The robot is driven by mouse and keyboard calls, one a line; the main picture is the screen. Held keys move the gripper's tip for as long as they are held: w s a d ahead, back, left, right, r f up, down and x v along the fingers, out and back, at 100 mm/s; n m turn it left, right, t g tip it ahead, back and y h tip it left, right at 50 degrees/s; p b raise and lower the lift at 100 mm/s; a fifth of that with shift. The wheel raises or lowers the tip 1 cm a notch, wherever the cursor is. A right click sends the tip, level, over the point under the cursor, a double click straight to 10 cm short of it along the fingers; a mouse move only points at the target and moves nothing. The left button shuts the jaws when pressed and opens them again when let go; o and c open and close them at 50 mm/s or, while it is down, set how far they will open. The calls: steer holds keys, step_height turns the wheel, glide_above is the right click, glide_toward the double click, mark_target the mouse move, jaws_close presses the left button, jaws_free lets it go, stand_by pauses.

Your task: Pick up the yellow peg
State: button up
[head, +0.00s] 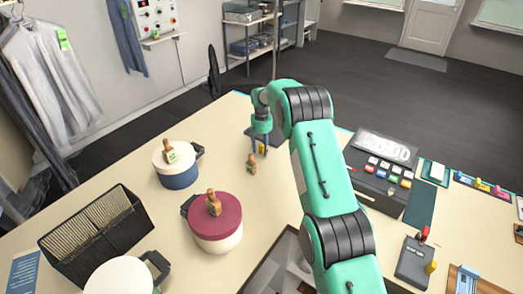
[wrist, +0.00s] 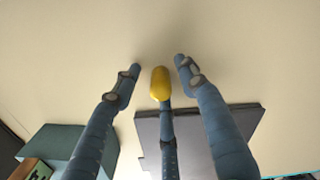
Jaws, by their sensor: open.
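The yellow peg (wrist: 160,83) shows in the wrist view as a rounded yellow shape between the fingers, close to the middle finger. A small yellow patch (head: 262,149) shows at my gripper's fingertips in the head view. My gripper (wrist: 158,72) is open, with its blue fingers spread on both sides of the peg. In the head view my gripper (head: 259,146) points down close over the far part of the table. The peg's lower part is hidden, and I cannot tell whether the fingers touch it.
A small wooden figure-like piece (head: 252,164) stands just in front of my gripper. A blue-white pot (head: 178,175) and a red-lidded pot (head: 216,225) stand to the left. A dark-grey block (head: 413,264) with red and yellow pieces is at right. Bare tabletop lies between.

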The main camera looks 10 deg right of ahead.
mark_target(262, 145)
jaws_close()
steer(key=shift+r, duration=0.15)
stand_by(0.4)
steer(key=shift+r, duration=1.75)
steer(key=s, duration=0.5)
steer(key=s+r, duration=0.1)
steer(key=s, duration=0.4)
steer(key=s+p, duration=0.1)
steer(key=s, duration=0.5)
steer(key=shift+d+r, duration=0.15)
steer(key=shift+d, duration=0.1)
